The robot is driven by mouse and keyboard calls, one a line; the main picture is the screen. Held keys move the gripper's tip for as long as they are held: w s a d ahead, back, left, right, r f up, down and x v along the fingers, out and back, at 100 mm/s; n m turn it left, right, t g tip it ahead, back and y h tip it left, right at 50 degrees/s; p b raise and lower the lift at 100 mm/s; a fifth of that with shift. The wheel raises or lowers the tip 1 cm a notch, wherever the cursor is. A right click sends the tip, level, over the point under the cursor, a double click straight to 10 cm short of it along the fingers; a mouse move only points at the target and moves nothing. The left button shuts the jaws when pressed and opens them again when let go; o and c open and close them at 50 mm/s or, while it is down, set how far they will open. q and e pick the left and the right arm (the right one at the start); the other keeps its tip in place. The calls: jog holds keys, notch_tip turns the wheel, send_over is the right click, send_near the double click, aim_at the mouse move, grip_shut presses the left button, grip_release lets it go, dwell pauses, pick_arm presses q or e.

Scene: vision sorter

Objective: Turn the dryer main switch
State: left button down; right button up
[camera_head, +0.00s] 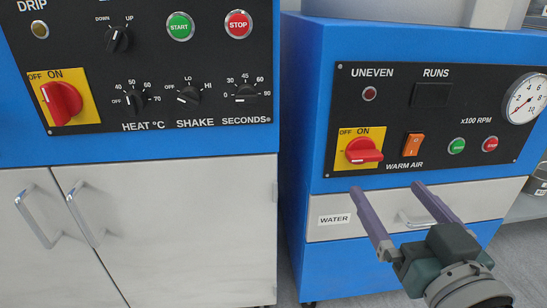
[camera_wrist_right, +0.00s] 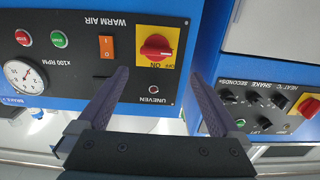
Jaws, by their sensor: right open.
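The dryer's main switch (camera_head: 362,151) is a red rotary knob on a yellow plate marked OFF and ON, at the left of the right-hand machine's black panel. Its grip bar lies roughly level. In the right wrist view, turned upside down, the switch (camera_wrist_right: 156,46) shows beyond and between my fingertips. My right gripper (camera_head: 388,189) is open and empty, with its two purple fingers pointing at the panel from below and in front of the switch. In the wrist view the gripper (camera_wrist_right: 160,73) appears apart from the knob. My left gripper is not in view.
An orange WARM AIR rocker (camera_head: 413,144), green button (camera_head: 456,146), red stop button (camera_head: 490,144) and dial (camera_head: 525,98) share the panel. A WATER drawer (camera_head: 350,231) lies below. The left machine has a similar red switch (camera_head: 62,102).

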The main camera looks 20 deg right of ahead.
aim_at(368, 157)
jog(key=b+x, duration=0.1)
jog(key=x, duration=0.2)
jog(key=b+x, duration=0.1)
jog(key=x, duration=0.2)
jog(key=b+x, duration=0.1)
jog(key=x, duration=0.2)
jog(key=shift+s+d+f, duration=0.1)
jog(key=shift+s+d, duration=0.05)
jog(key=shift+d, duration=0.25)
jog(key=shift+w+d+b, duration=0.15)
jog(key=shift+w+b, duration=0.2)
jog(key=shift+w, duration=0.15)
jog(key=c, duration=1.3)
